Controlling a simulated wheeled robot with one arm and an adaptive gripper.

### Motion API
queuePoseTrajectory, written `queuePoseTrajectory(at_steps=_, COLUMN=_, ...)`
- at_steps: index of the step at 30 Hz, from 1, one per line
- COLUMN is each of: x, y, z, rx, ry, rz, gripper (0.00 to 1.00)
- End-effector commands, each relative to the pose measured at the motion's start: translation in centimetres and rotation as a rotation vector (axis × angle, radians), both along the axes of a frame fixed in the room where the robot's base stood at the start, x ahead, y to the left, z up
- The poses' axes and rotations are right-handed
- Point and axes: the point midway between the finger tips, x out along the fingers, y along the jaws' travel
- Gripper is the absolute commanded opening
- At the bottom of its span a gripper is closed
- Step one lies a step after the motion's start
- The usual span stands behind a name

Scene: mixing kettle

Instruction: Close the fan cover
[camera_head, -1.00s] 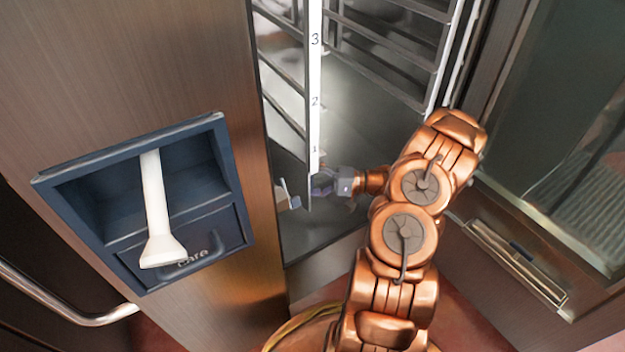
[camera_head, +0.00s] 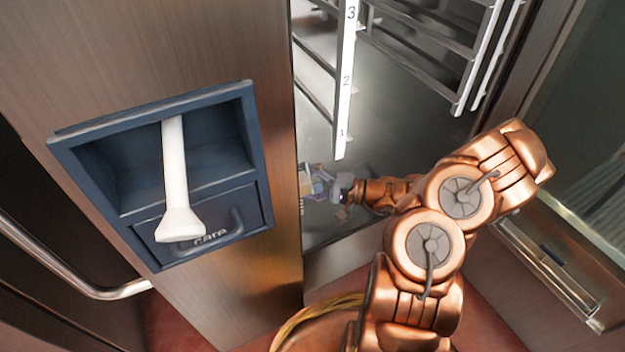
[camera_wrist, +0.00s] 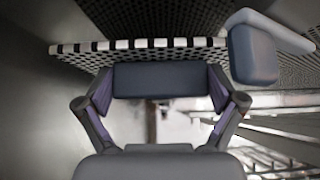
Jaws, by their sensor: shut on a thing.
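The fan cover (camera_wrist: 75,54) is a dark perforated panel with a black-and-white edge, across the top of the wrist view. The pads hide the exact grip. In the head view my gripper (camera_head: 328,186) is low inside the open steel cabinet, close to its left side and just below the white numbered rail. The fan cover cannot be made out clearly there.
The white numbered rail (camera_head: 345,80) and wire racks (camera_head: 430,50) stand above my gripper. A blue-grey bracket (camera_wrist: 252,55) is right of the fingertips. The cabinet's left front panel (camera_head: 270,200) carries a blue recess with a white handle (camera_head: 175,180). A glass door (camera_head: 590,150) is at right.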

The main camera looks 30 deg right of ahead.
Motion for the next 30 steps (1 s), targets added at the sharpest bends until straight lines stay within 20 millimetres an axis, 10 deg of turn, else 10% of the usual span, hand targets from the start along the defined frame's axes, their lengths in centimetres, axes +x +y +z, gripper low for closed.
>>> queuePoseTrajectory(at_steps=7, x=-0.2, y=0.6, z=-0.5, rx=-0.007, ry=0.007, rz=0.017, gripper=0.31)
queuePoseTrajectory(at_steps=8, x=-0.2, y=0.6, z=-0.5, rx=-0.007, ry=0.007, rz=0.017, gripper=0.94)
queuePoseTrajectory(at_steps=9, x=-0.3, y=0.6, z=-0.5, rx=-0.007, ry=0.007, rz=0.017, gripper=0.99)
queuePoseTrajectory(at_steps=30, x=-4.0, y=-4.5, z=-0.2, rx=-0.004, ry=0.003, rz=0.005, gripper=1.00)
